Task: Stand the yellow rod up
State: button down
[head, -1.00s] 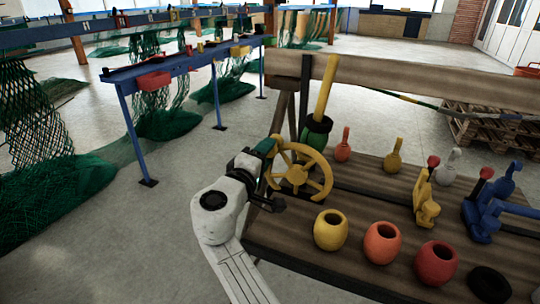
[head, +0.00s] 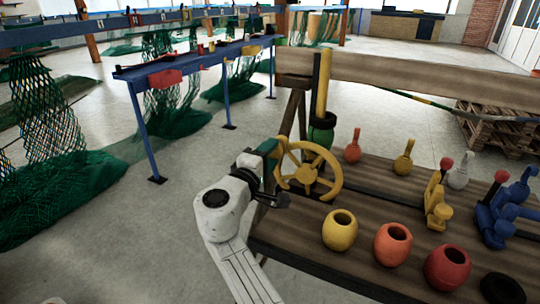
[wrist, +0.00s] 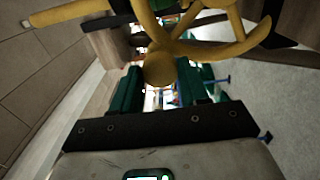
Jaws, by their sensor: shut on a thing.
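The yellow rod (head: 322,85) rises from a green holder (head: 321,132) at the back of the bench in the head view. It looks close to upright, alongside a dark post (head: 315,80). A yellow handwheel (head: 308,172) stands at the bench's left end, in front of the rod's foot. My gripper (head: 271,150) is at the wheel's left rim. In the wrist view my green jaws (wrist: 170,85) are around the wheel's round knob (wrist: 159,68). A yellow bar, probably the rod (wrist: 70,12), crosses the upper left. The rod's lower end is hidden in the holder.
Yellow (head: 340,230), orange (head: 393,244) and red (head: 447,267) pots line the bench's front. Red-orange (head: 353,148), yellow (head: 403,160) and white (head: 459,172) bottle-like pieces stand behind. Yellow (head: 437,205) and blue (head: 497,215) clamp-like devices sit right.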

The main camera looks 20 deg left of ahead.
jog(key=shift+a, duration=0.15)
jog(key=c, duration=0.8)
grip_release()
jog(key=shift+a+f, duration=0.1)
jog(key=shift+o, duration=1.2)
jog(key=s+p, duration=0.1)
jog(key=s, duration=1)
jog(key=shift+w, duration=0.1)
